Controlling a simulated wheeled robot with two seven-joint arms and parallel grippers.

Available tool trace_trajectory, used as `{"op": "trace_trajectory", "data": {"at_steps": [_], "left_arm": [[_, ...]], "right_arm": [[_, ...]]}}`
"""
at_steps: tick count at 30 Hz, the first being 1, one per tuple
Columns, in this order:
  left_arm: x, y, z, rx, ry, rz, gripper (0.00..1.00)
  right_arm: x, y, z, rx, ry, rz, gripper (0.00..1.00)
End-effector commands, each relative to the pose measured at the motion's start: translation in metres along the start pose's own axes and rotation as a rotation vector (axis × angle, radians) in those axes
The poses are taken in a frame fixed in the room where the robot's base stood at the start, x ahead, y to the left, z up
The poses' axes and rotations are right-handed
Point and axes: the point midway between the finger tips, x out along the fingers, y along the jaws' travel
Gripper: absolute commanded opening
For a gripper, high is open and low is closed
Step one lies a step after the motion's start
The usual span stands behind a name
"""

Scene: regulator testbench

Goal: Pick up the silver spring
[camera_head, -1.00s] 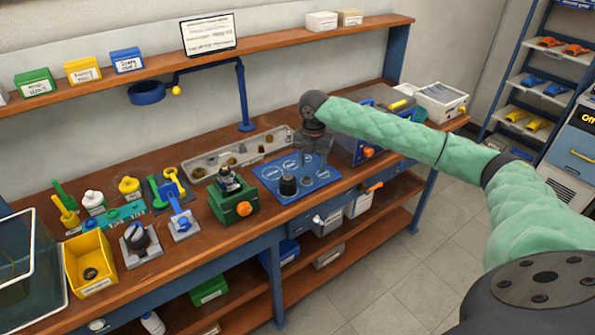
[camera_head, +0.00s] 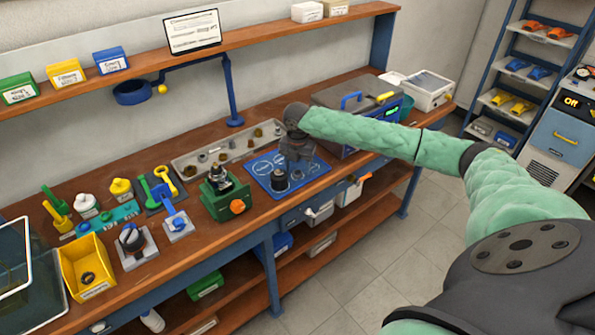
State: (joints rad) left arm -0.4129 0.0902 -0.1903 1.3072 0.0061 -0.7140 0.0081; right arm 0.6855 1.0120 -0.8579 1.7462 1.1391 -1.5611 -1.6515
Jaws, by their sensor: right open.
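My right gripper (camera_head: 298,163) points down over the right part of the blue mat (camera_head: 261,168) on the workbench. It is open, and its fingers are close above the mat. A small grey piece (camera_head: 297,175) lies just below the fingertips; it is too small to tell whether it is the silver spring. A dark round part (camera_head: 279,181) stands on the mat to its left. No clear spring shape can be made out, and the gripper hides part of the mat. My left gripper is out of view.
A grey tray (camera_head: 187,166) of small parts lies behind the mat. A yellow bin (camera_head: 97,288) sits at the left. A shelf (camera_head: 272,39) runs above.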

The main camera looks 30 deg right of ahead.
Motion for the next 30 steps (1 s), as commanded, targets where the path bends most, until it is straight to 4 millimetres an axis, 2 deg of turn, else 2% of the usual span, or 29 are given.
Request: {"op": "trace_trajectory", "data": {"at_steps": [4, 11, 14, 19, 30], "left_arm": [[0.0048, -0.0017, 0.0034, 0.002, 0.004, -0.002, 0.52], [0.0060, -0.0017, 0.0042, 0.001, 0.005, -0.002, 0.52], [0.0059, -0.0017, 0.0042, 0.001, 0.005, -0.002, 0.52], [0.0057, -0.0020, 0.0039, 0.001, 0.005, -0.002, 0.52], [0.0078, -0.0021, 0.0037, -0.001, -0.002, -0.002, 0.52]], "right_arm": [[0.0075, -0.0006, 0.0001, 0.000, 0.000, -0.002, 0.52], [0.0088, -0.0004, 0.0000, 0.000, -0.001, -0.001, 0.52], [0.0087, -0.0004, 0.0000, 0.000, -0.001, -0.001, 0.36], [0.0085, -0.0003, 0.0000, 0.000, -0.001, 0.000, 0.04], [0.0026, 0.0003, 0.0003, -0.001, -0.001, 0.002, 0.04]]}}
